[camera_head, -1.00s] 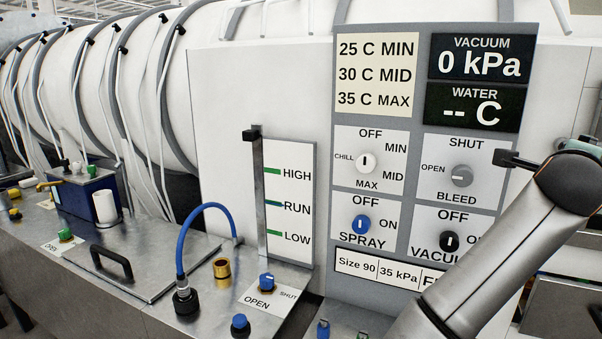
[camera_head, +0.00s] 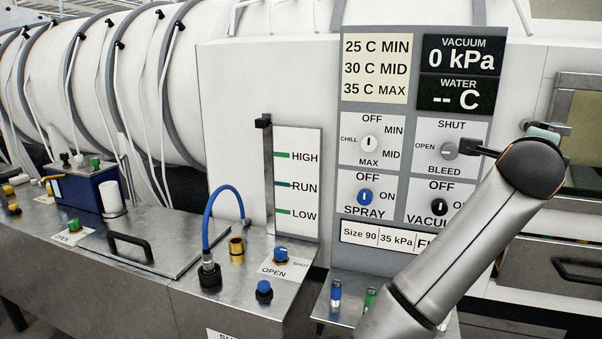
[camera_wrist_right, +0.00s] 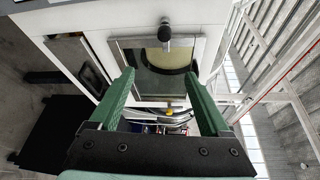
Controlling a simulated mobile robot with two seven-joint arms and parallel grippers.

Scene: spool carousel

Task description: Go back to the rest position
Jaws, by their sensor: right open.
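My right arm comes in from the lower right in the head view, with its wrist in front of the right side of the control panel (camera_head: 494,60). Only small dark and green parts of the right gripper show around the wrist there. In the right wrist view my right gripper (camera_wrist_right: 159,77) is open, its two green fingers wide apart with nothing between them. My left gripper is in neither view.
The panel has a chill knob (camera_head: 369,143), grey bleed knob (camera_head: 449,149), blue spray knob (camera_head: 365,196) and black vacuum knob (camera_head: 438,208). A steel bench (camera_head: 190,240) carries a blue hose (camera_head: 208,215) and brass fitting (camera_head: 237,250). A drawer handle (camera_head: 575,272) is at right.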

